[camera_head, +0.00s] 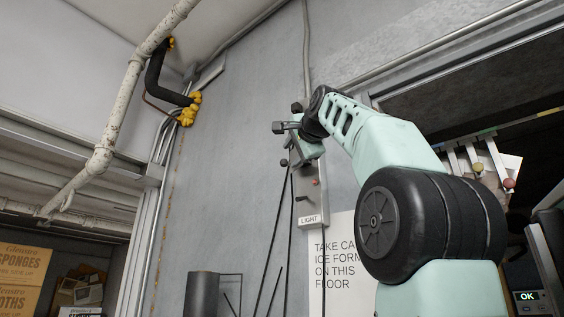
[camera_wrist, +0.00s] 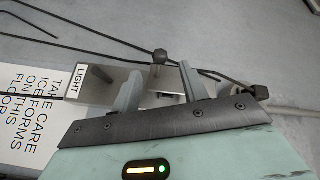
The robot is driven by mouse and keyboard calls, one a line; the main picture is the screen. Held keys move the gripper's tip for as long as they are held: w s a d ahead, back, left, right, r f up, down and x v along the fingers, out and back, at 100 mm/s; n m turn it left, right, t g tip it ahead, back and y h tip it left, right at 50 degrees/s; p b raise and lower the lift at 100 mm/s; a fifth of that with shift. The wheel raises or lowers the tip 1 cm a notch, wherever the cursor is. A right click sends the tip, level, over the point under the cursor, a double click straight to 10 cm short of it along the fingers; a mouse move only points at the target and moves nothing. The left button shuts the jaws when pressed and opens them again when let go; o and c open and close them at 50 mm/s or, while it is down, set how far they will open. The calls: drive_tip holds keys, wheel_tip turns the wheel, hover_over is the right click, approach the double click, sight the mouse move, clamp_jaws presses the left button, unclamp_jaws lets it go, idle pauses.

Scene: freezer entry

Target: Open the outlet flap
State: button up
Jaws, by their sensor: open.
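A grey metal wall box (camera_head: 310,204) carries a label reading LIGHT, a small red light and a small switch lever. It also shows in the wrist view (camera_wrist: 95,88), with the label at its left end. My gripper (camera_head: 284,138) is at the upper part of this box in the head view and covers much of it. In the wrist view my gripper (camera_wrist: 162,72) has its two fingers spread over the box, with bare metal and a dark spot between them. I cannot make out the outlet flap clearly, or whether a finger touches it.
Dark cables run from a black round fitting (camera_wrist: 160,56) beside the box. A sign (camera_head: 335,262) about ice on the floor is on the wall below. A pipe (camera_head: 118,105) runs at the left. A dark opening with hanging tags (camera_head: 490,160) is at the right.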

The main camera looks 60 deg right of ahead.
sight(285, 161)
drive_tip(key=p+x, duration=0.2)
drive_tip(key=x, duration=0.5)
drive_tip(key=shift+w+d+r+p, duration=0.1)
drive_tip(key=shift+w+d+p, duration=0.1)
drive_tip(key=shift+w+p, duration=0.1)
drive_tip(key=shift+w+d, duration=0.4)
drive_tip(key=shift+w, duration=0.1)
clamp_jaws()
